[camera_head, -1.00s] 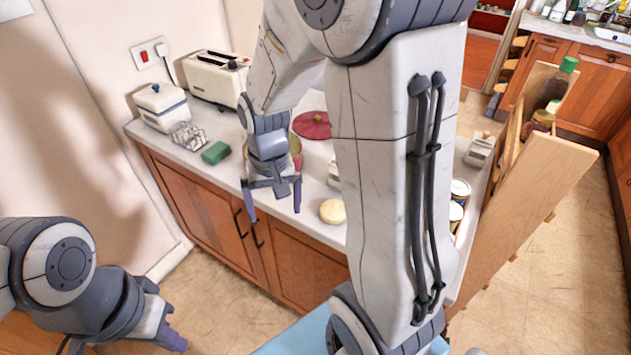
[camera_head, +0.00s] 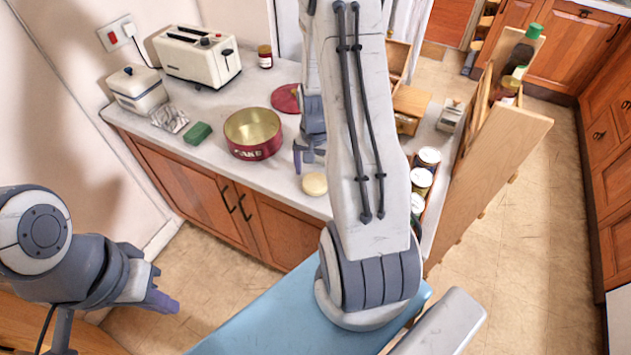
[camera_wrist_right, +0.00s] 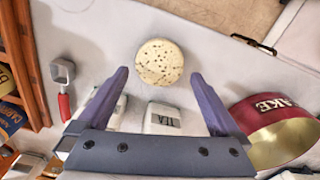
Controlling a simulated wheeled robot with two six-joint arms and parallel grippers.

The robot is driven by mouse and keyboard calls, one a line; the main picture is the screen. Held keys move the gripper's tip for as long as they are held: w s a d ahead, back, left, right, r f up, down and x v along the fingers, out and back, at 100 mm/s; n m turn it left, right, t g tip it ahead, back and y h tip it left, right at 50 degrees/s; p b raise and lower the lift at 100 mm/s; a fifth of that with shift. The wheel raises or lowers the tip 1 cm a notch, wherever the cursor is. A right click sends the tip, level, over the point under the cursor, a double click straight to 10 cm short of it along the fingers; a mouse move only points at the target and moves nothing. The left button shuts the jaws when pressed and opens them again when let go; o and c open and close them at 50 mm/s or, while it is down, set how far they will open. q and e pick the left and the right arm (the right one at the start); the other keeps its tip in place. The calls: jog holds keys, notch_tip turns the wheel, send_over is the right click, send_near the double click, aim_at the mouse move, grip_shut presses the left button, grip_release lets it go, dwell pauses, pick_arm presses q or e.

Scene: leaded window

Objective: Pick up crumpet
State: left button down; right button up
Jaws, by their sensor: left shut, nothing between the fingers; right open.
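The crumpet (camera_head: 314,184) is a pale round disc lying on the worktop near its front edge. In the right wrist view the crumpet (camera_wrist_right: 159,62) shows its pitted top, just beyond and between the fingertips. My right gripper (camera_head: 308,160) is open and empty, behind the crumpet in the head view; it also shows in the right wrist view (camera_wrist_right: 159,78). My left gripper (camera_head: 162,302) is shut and empty, low at the left, away from the worktop.
A red cake tin (camera_head: 252,134) stands open left of the crumpet. A green sponge (camera_head: 198,133), toast rack (camera_head: 170,119), butter dish (camera_head: 137,90) and toaster (camera_head: 195,55) are further left. Several tins (camera_head: 421,178) stand right. A white tea container (camera_wrist_right: 161,117) lies below the fingers.

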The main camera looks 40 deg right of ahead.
aim_at(315, 181)
jog(key=shift+f+p, duration=0.55)
jog(key=shift+f, duration=1.4)
jog(key=c, duration=1.1)
jog(key=shift+o, duration=0.2)
jog(key=shift+r, duration=0.1)
